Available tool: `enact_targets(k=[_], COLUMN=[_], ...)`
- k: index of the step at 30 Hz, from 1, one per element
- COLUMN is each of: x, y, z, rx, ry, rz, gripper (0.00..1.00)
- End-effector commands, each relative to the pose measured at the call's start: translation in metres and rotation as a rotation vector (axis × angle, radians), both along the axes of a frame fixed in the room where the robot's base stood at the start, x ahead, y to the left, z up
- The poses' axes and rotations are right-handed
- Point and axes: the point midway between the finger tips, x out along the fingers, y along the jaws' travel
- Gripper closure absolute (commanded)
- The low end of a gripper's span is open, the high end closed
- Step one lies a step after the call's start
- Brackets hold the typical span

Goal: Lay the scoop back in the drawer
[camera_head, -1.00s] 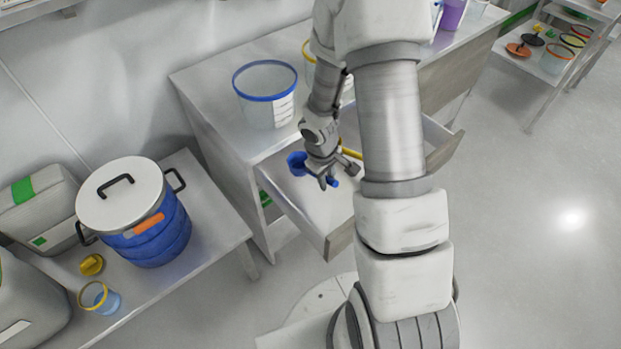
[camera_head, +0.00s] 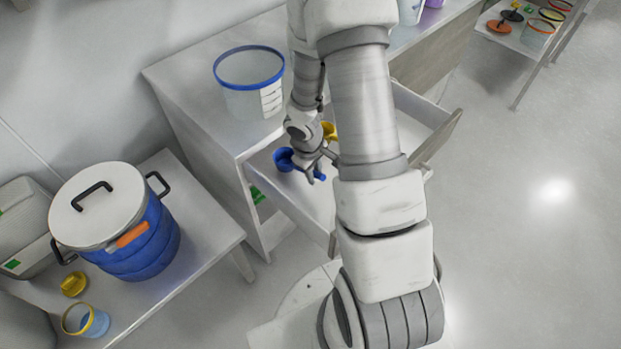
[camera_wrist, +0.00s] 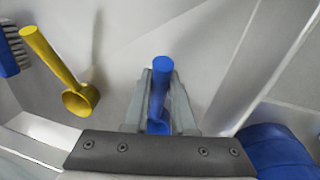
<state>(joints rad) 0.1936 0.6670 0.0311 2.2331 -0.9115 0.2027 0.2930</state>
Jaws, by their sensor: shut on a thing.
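The blue scoop shows its cup (camera_head: 284,159) to the left of my gripper (camera_head: 311,168) in the head view. My gripper is shut on the scoop's handle. In the wrist view the blue handle (camera_wrist: 161,72) stands between the two fingers (camera_wrist: 160,98), and the cup is mostly hidden. The open drawer (camera_head: 292,190) lies below the scoop, partly covered by my arm. I cannot tell whether the scoop touches the drawer floor. A yellow scoop (camera_wrist: 75,88) lies in the drawer to the left of the fingers in the wrist view; it also shows behind my gripper (camera_head: 328,130).
A blue brush (camera_wrist: 12,52) lies at the wrist view's left edge. A clear blue-rimmed tub (camera_head: 248,85) stands on the bench above the drawer. A blue-jacketed pot (camera_head: 135,245) with a white lid stands on the lower left bench. Bare drawer floor surrounds the fingers.

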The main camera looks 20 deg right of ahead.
Motion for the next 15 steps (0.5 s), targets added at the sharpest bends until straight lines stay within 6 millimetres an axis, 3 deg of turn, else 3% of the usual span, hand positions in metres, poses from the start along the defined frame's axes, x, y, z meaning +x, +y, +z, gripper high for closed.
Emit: enact_targets(k=[1,14,15], x=[-0.0011,-0.0016,-0.0018], y=[-0.0015,-0.0022,-0.0022], z=[-0.0087,-0.0123,-0.0108], rx=[0.000,0.000,0.000], ry=[0.000,0.000,0.000], rz=[0.000,0.000,0.000], gripper=[1.00,1.00,0.71])
